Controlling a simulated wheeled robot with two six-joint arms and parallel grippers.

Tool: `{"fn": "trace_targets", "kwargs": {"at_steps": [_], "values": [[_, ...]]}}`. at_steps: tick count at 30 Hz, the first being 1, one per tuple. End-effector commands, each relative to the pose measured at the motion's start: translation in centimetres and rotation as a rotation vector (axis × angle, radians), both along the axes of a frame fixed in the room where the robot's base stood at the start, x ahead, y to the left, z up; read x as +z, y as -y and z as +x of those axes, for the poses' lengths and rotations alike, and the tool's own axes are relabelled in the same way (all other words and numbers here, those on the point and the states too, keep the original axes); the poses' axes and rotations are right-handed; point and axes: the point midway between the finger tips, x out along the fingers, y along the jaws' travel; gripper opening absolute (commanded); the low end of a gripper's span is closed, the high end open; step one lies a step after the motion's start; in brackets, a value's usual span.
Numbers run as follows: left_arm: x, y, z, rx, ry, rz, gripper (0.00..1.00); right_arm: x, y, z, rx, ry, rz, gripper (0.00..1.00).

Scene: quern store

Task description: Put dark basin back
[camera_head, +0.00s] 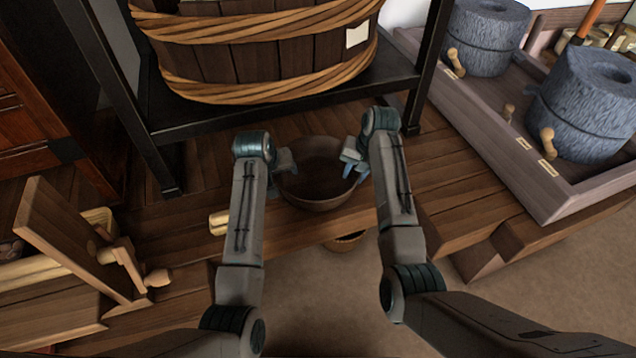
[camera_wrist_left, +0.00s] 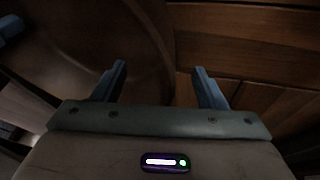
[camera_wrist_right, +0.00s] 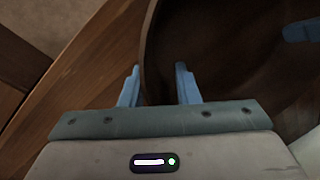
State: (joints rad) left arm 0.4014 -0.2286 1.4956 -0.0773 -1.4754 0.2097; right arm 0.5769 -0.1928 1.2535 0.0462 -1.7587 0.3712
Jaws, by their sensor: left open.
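The dark basin (camera_head: 318,172) is a round, dark brown bowl. It sits upright at the wooden ledge below the black rack. My left gripper (camera_head: 285,164) is at its left side, open. In the left wrist view the basin's side (camera_wrist_left: 75,50) fills the left, and its edge runs between my spread fingers (camera_wrist_left: 160,85). My right gripper (camera_head: 350,166) is at the basin's right rim. In the right wrist view the rim (camera_wrist_right: 148,55) passes between my fingers (camera_wrist_right: 158,85), which stand nearer together; whether they press on the wall is unclear.
A large banded tub (camera_head: 250,60) stands on the black rack (camera_head: 300,112) above and behind. Stone querns (camera_head: 590,105) sit in a wooden tray (camera_head: 500,150) at right. A wooden stand (camera_head: 90,240) is at left. A smaller bowl (camera_head: 345,242) shows below the ledge.

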Motion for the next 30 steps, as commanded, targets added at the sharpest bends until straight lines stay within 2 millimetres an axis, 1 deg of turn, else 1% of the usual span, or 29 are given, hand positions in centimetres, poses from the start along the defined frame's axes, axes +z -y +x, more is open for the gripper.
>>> {"fn": "trace_targets", "kwargs": {"at_steps": [8, 11, 14, 21, 24, 27, 30], "values": [[0.0, -0.3, 0.0, 0.001, 0.002, 0.002, 0.65, -0.1, 0.1, 0.0, -0.001, -0.002, -0.002, 0.29], [-0.1, -1.3, -0.2, 0.003, 0.000, 0.003, 0.65, -0.1, 0.1, 0.0, -0.001, -0.002, -0.002, 0.29], [-0.2, -3.0, -0.5, 0.001, -0.002, 0.003, 0.65, -0.1, 0.1, 0.0, -0.001, -0.002, -0.002, 0.29], [4.2, -4.2, -2.4, 0.000, 0.002, -0.002, 0.65, -0.1, 0.1, 0.0, -0.001, -0.002, -0.002, 0.29], [5.6, -4.6, -3.1, -0.001, -0.001, -0.001, 0.65, -0.1, 0.1, 0.0, -0.001, -0.002, -0.002, 0.29], [6.5, -4.9, -3.6, -0.001, -0.002, -0.001, 0.65, -0.1, 0.1, 0.0, -0.001, -0.002, -0.002, 0.29], [7.0, -5.0, -3.8, -0.001, -0.002, -0.002, 0.65, -0.1, 0.1, 0.0, -0.001, -0.002, -0.002, 0.29]]}}
